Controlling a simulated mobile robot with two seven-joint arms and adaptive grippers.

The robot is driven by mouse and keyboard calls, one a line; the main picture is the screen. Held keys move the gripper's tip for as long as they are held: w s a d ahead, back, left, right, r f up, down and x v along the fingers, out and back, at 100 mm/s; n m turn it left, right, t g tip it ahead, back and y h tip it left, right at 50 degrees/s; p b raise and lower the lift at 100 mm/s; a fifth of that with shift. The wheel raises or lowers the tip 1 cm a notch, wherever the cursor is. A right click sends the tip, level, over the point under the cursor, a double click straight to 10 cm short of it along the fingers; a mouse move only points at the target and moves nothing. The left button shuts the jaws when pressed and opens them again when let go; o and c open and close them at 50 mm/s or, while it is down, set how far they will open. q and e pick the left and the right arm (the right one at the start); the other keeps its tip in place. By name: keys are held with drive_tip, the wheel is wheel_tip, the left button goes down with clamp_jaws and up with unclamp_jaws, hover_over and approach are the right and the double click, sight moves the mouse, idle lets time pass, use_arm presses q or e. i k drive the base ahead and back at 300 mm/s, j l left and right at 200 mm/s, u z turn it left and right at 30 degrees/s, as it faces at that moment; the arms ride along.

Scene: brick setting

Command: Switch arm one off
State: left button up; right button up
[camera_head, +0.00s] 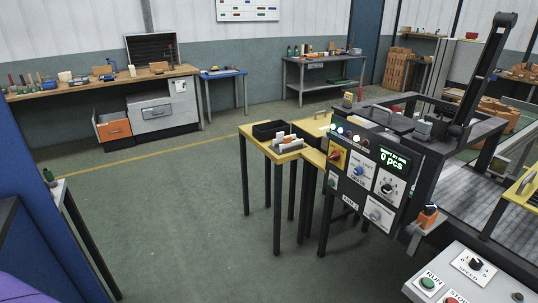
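A dark control panel (371,183) stands at the right of centre, tilted toward me. At its left edge is a red rotary switch on a yellow plate (336,156). A black arm-like post (484,75) rises behind the panel. Neither of my grippers is in view.
A yellow-topped table (256,143) with a black tray adjoins the panel's left side. A grey box with a speed knob and RUN and STOP buttons (466,273) is at lower right. Workbenches (100,85) line the back wall. The green floor (170,210) at left of centre is clear.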

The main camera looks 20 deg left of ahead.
sight(335, 156)
drive_tip(key=u, duration=0.3)
drive_tip(key=i+j+z, duration=0.1)
drive_tip(key=i+j, duration=0.2)
drive_tip(key=i+j+z, duration=0.1)
drive_tip(key=i+j, duration=0.15)
drive_tip(key=j, duration=0.2)
drive_tip(key=i+j+z, duration=0.15)
drive_tip(key=j, duration=0.25)
drive_tip(key=i+j+z, duration=0.1)
drive_tip(key=i+j, duration=0.25)
drive_tip(key=i+j+z, duration=0.1)
drive_tip(key=j, duration=0.45)
drive_tip(key=i+j+z, duration=0.1)
drive_tip(key=i+j, duration=0.2)
drive_tip(key=j, duration=0.2)
drive_tip(key=i+j+z, duration=0.1)
drive_tip(key=j, duration=0.4)
drive_tip(key=i+j+z, duration=0.1)
drive_tip(key=i+j, duration=0.15)
drive_tip(key=j, duration=0.25)
